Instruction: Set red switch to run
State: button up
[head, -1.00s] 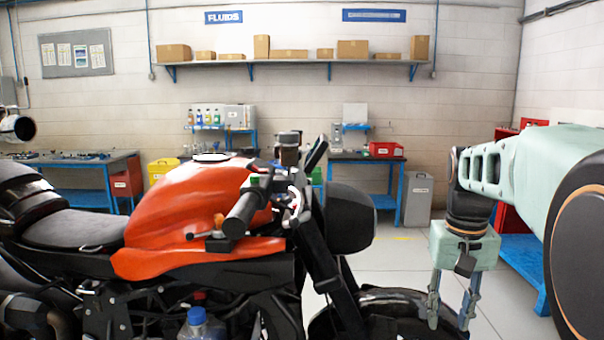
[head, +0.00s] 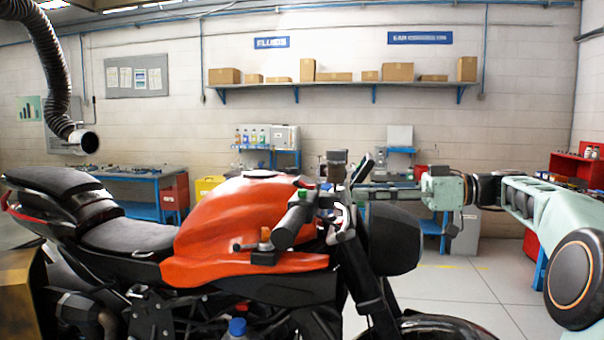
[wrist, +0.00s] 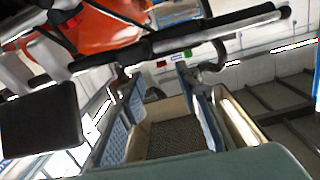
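The orange motorcycle (head: 235,225) stands side-on with its handlebar grip (head: 293,228) towards me. A small red part (wrist: 161,64), perhaps the red switch, shows beside the black bar in the wrist view, with a green part (wrist: 188,53) to its right. The position of the red part cannot be read. My gripper (head: 362,192) points left, level with the handlebar, its tips close to the controls or in front of or behind them. The wrist view shows its two fingers (wrist: 155,84) apart with nothing between them. Contact with the bar cannot be told.
The dark headlamp (head: 392,240) sits just below my gripper. A black mirror-like panel (wrist: 40,122) fills the left of the wrist view. A black exhaust hose (head: 55,75) hangs at upper left. Clear floor (head: 470,290) lies right of the motorcycle.

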aim_at(307, 184)
jog(key=shift+n+y, duration=0.3)
jog(key=shift+y, duration=0.1)
jog(key=x, duration=0.3)
jog(key=r+p+x, duration=0.1)
jog(key=x, duration=0.3)
jog(key=p+x, duration=0.1)
jog(key=x, duration=0.3)
jog(key=shift+w+r, duration=0.15)
jog(key=shift+r, duration=0.1)
jog(key=shift+c, duration=0.4)
grip_shut()
